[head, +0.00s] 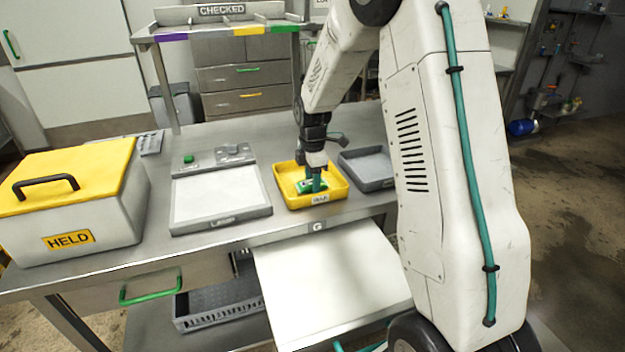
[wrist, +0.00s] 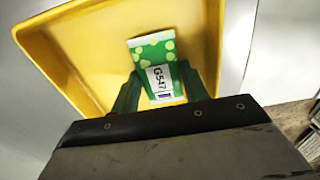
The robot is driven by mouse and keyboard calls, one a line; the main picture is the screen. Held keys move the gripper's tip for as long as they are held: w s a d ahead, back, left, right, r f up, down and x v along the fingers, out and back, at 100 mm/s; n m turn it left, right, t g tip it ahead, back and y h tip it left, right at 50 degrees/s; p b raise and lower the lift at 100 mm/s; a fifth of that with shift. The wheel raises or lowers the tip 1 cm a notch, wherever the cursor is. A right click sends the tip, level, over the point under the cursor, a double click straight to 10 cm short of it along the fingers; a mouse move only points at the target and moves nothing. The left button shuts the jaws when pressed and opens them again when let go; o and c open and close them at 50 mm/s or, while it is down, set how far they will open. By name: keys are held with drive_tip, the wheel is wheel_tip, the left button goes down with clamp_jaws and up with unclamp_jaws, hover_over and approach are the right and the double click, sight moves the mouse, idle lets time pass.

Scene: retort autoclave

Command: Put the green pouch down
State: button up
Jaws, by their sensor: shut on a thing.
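The green pouch (wrist: 152,52) has pale dots and a white label reading G547. My gripper (wrist: 163,88) is shut on it, with a green finger on either side of the pouch in the wrist view. In the head view my gripper (head: 313,184) points down inside the yellow tray (head: 338,185), and the green pouch (head: 304,185) shows at the fingertips. The yellow tray (wrist: 205,20) also surrounds the pouch in the wrist view. I cannot tell whether the pouch touches the tray floor.
A grey tray (head: 372,182) stands right of the yellow tray. A flat white panel device (head: 218,194) is to its left. A box marked HELD (head: 70,205) with a yellow lid stands at the far left. A pulled-out white surface (head: 330,280) lies below the table edge.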

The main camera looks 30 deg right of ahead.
drive_tip(key=shift+f, duration=0.15)
drive_tip(key=o, duration=1.1)
drive_tip(key=shift+c, duration=0.2)
wheel_tip(320, 180, up, 12)
drive_tip(key=s+a+r+m, duration=0.3)
drive_tip(key=s+a+r, duration=0.1)
drive_tip(key=s+r, duration=0.25)
drive_tip(key=s+a+m, duration=0.3)
drive_tip(key=s+m, duration=0.1)
drive_tip(key=s, duration=0.5)
drive_tip(key=s+a+r+m, duration=0.1)
drive_tip(key=s+m, duration=0.3)
drive_tip(key=s, duration=0.6)
drive_tip(key=s+a+m+t, duration=0.1)
drive_tip(key=s+a+m, duration=0.3)
drive_tip(key=s, duration=0.6)
drive_tip(key=shift+a+r+m, duration=0.2)
drive_tip(key=shift+a+m, duration=0.1)
drive_tip(key=shift+m, duration=0.1)
